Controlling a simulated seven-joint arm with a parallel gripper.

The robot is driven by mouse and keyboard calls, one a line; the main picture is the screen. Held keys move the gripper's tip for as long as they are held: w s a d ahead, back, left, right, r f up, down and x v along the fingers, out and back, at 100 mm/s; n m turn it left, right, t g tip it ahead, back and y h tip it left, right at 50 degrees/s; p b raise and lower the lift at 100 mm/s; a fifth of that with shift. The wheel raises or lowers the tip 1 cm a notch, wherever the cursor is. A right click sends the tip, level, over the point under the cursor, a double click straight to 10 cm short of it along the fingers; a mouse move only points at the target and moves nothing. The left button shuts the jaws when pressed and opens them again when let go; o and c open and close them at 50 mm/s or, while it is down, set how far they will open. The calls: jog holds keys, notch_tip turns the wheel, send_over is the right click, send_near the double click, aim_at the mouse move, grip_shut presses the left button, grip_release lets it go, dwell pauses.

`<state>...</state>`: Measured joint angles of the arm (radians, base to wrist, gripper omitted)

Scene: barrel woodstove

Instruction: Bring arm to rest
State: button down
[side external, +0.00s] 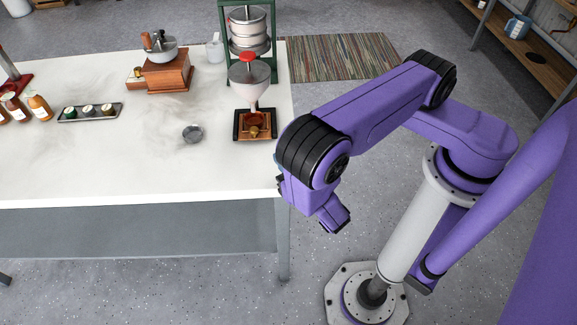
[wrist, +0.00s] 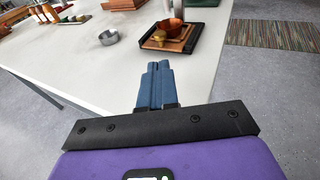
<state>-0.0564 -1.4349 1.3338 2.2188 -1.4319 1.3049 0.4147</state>
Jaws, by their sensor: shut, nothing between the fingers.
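My purple arm is folded, and its wrist hangs off the right edge of the white table (side external: 110,165). My gripper (wrist: 158,66) shows in the wrist view as two blue fingers pressed together, with nothing between them. The fingers point toward the table's edge and the small wooden tray beyond it. In the side external view the fingers are mostly hidden behind the wrist and cannot be made out clearly.
A small grey dish (side external: 193,133), a wooden grinder (side external: 168,75) and bottles (side external: 39,107) stand further left.

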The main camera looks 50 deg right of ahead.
jog(key=v, duration=0.2)
jog(key=shift+s+a+r, duration=0.1)
jog(key=shift+s, duration=0.15)
jog(key=s+d+r+m+g+h, duration=0.4)
jog(key=d+r+m+g, duration=0.5)
jog(key=m, duration=0.3)
jog(key=s+d+r+m+g+y, duration=0.1)
jog(key=s+r+m+g+y, duration=0.4)
jog(key=s+r+m+y, duration=0.2)
jog(key=s+r+y, duration=0.2)
jog(key=s+r, duration=0.1)
jog(key=shift+s+d+r+m+g, duration=0.4)
